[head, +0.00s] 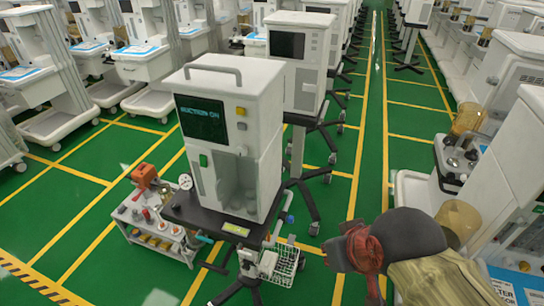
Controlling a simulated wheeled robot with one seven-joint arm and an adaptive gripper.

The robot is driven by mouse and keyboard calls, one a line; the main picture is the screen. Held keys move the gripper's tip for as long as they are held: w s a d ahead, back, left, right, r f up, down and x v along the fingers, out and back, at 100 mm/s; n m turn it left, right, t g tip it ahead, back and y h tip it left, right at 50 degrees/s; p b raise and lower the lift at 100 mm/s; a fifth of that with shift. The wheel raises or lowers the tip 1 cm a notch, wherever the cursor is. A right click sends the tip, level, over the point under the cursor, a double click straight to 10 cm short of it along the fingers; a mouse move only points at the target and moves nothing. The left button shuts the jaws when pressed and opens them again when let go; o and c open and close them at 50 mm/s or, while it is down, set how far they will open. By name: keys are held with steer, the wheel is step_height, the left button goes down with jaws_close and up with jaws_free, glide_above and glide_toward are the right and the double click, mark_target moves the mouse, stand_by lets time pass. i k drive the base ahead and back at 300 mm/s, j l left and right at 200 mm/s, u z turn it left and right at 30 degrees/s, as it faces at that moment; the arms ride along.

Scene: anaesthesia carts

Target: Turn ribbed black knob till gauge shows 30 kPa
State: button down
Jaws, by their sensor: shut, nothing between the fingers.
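A small white round gauge (186,181) shows at the left front edge of a white suction machine (262,130). Its needle and reading are too small to make out. The machine's dark screen (202,118) reads "SUCTION ON". I cannot pick out the ribbed black knob; the parts around the gauge are small and dark. My gripper (331,247) is at the lower right, at the dark end of my arm, shut and empty. It is apart from the machine and the gauge, to their right.
The machine stands on a black shelf (215,219). A wire basket (284,266) hangs below right. Other carts line both sides; green floor (335,205) lies between.

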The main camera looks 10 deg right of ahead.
mark_target(176, 206)
steer(key=k+j+z, duration=0.1)
steer(key=j, duration=0.4)
steer(key=k+j, duration=0.1)
steer(key=j, duration=0.4)
steer(key=i+j+z, duration=0.1)
steer(key=j, duration=0.35)
steer(key=i+j+z, duration=0.1)
steer(key=j, duration=0.35)
